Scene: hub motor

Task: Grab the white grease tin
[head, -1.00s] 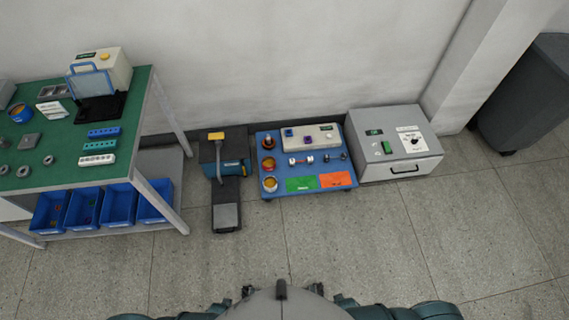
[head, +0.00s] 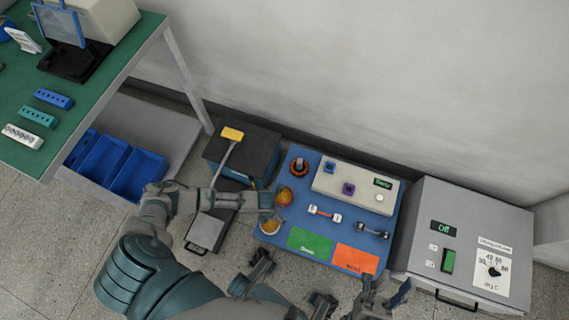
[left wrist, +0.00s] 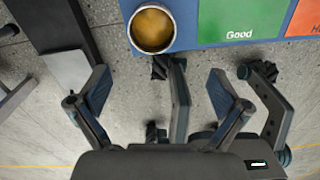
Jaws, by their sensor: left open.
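The white grease tin (head: 270,227) stands open at the front left corner of the blue tray, with amber grease in it. In the left wrist view the tin (left wrist: 152,28) shows at the top, pale rim around the grease. My left gripper (left wrist: 158,73) is open and empty, and the tin lies beyond its fingertips, apart from them. In the head view my left arm reaches in over the tray's left edge, and its fingers are hard to make out there. My right gripper (head: 385,290) is at the bottom edge, fingers apart and empty.
The blue tray (head: 330,185) also holds a reddish tin (head: 284,196), a switch box (head: 352,188), small metal parts, and green (head: 310,242) and orange (head: 355,260) areas. A grey oven-like box (head: 465,245) stands right. A green-topped table (head: 90,105) is left, with a dark machine (head: 240,150) between.

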